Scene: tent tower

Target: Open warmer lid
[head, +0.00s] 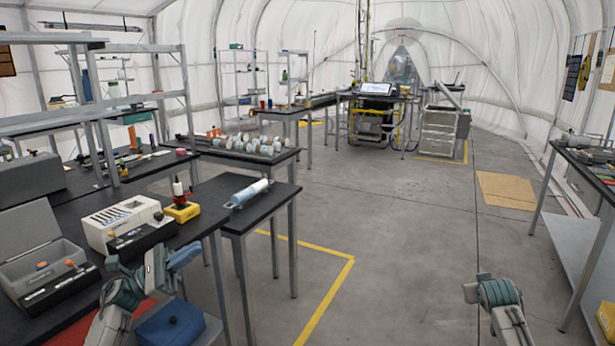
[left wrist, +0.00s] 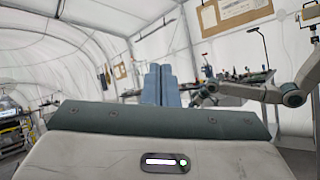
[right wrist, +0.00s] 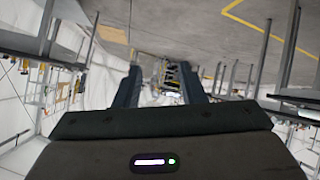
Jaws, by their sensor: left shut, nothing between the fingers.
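A grey box (head: 35,262) with its lid (head: 28,228) raised stands on the black bench at the lower left of the head view.
A white slotted device (head: 122,218), a yellow-based tool (head: 182,208) and a blue-white cylinder (head: 248,192) stand on the benches. A metal shelf frame (head: 90,125) rises at the left. A blue box (head: 170,325) sits low below my left arm.

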